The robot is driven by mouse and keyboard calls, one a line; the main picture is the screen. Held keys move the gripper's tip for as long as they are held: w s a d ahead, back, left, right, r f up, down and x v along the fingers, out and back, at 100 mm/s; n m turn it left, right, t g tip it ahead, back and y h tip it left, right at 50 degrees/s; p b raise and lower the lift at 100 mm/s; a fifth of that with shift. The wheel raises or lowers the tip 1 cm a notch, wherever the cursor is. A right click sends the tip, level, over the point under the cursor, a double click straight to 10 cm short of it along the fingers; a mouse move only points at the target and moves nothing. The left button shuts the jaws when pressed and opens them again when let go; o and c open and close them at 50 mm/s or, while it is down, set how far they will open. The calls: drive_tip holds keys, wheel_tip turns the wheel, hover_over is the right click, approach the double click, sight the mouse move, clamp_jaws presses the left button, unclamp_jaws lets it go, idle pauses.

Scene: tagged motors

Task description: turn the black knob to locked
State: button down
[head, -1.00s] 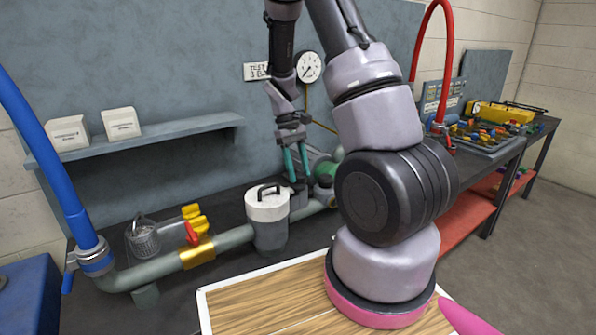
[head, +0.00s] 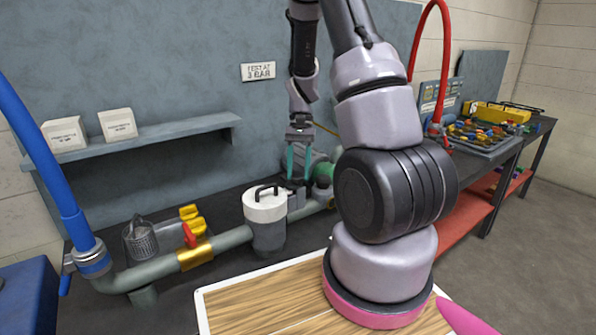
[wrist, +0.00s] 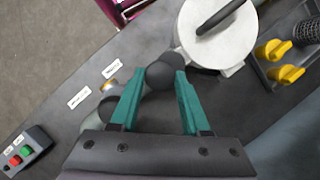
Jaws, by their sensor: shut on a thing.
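The black knob (wrist: 158,76) is a dark rounded piece between the fingers of my gripper in the wrist view. My gripper (wrist: 160,84) has teal fingers and is shut on the knob, one finger on each side. In the head view my gripper (head: 298,163) points down, just behind and right of the white-lidded canister (head: 266,205). The knob is hard to make out there. Two small white labels (wrist: 79,98) lie to the left of the knob in the wrist view; their words are too small to read.
The canister's white lid and black handle (wrist: 222,22) are close to the right finger. A grey pipe with a red-handled brass valve (head: 192,245) runs left. Yellow knobs (wrist: 288,74) sit at the right. A box with green and red buttons (wrist: 22,155) stands at lower left.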

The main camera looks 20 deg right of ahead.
drive_tip(key=shift+m, duration=0.3)
drive_tip(key=shift+c, duration=1.9)
unclamp_jaws()
drive_tip(key=v, duration=1)
drive_tip(key=shift+d+r, duration=0.2)
drive_tip(key=shift+r, duration=0.2)
